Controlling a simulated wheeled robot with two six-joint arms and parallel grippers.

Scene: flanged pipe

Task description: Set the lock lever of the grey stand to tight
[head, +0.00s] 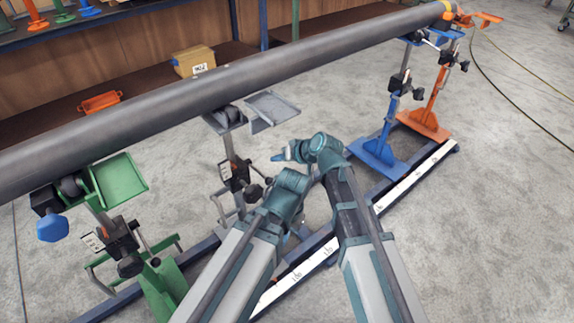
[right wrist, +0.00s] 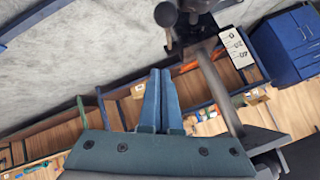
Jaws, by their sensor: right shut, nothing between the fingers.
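The grey stand (head: 230,150) holds up the dark pipe (head: 220,95) near the middle of the head view. Its clamp has a label and a black knob (head: 254,192); I cannot clearly tell its lock lever's setting. In the right wrist view the clamp's label (right wrist: 235,47) and a black knob (right wrist: 166,14) show close beyond the fingers. My right gripper (head: 279,157) points left, to the right of the grey post and apart from it. Its fingers (right wrist: 160,98) are shut together and empty. My left arm's wrist is low beside the stand; its fingertips are hidden.
A green stand (head: 120,180) is at left; blue (head: 385,130) and orange (head: 435,95) stands are at right. A white scale strip (head: 405,182) runs along the floor rail. A cardboard box (head: 194,62) and orange tray (head: 99,102) sit on the shelf behind.

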